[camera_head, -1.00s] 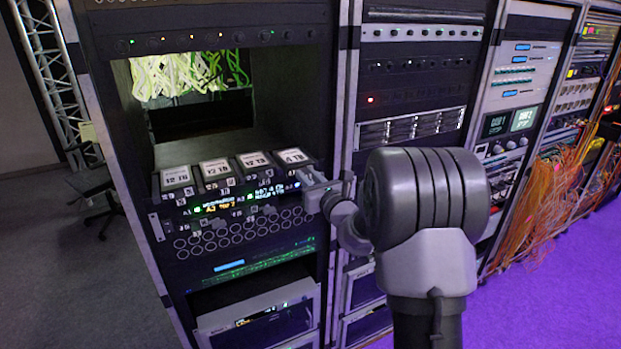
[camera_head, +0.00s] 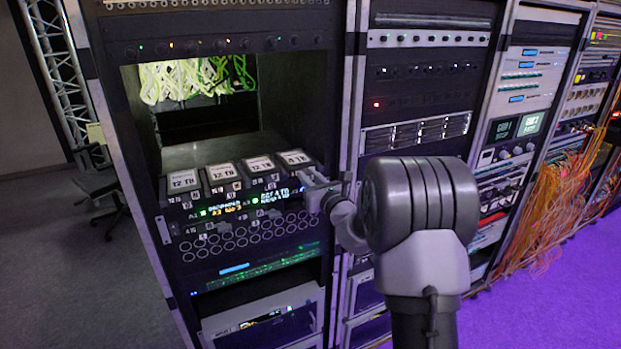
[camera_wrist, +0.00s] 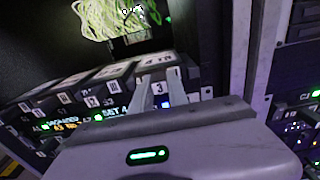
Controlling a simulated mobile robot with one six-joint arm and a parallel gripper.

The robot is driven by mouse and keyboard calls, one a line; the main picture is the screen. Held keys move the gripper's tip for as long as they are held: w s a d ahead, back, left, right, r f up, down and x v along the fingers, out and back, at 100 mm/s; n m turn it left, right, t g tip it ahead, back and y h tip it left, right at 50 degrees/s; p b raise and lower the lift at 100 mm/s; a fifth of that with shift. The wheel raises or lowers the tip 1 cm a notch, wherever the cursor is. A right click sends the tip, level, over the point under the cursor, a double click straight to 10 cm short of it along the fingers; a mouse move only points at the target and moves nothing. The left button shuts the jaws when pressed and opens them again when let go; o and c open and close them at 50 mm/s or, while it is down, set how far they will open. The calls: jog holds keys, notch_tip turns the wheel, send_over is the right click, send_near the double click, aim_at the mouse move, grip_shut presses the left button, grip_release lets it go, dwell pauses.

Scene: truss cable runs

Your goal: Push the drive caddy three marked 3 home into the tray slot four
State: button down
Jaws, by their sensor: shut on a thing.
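The drive caddy marked 3 (camera_wrist: 158,88) is at the right end of the tray's row in the wrist view. My gripper (camera_wrist: 162,96) is shut on its front. In the head view this caddy (camera_head: 295,158) carries a top label reading 4 TB and stands in the rightmost place, beside three caddies labelled 12 TB. My gripper (camera_head: 314,184) reaches it from the right and hides part of its front. The tray (camera_head: 250,235) has a front face with round holes and lit displays. I cannot tell whether the caddy's front is exactly flush with its neighbours.
Neighbouring caddies (camera_head: 222,173) stand close on the left. The rack's upright post (camera_head: 345,130) is close to the right of my gripper. Above the tray is an open bay with green cables (camera_head: 190,78) at its back. Orange cables (camera_head: 560,200) hang far right.

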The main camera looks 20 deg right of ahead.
jog(key=shift+w+r, duration=0.1)
jog(key=shift+w, duration=0.15)
jog(key=c, duration=1.2)
grip_release()
jog(key=s, duration=1.7)
jog(key=shift+s+d, duration=0.25)
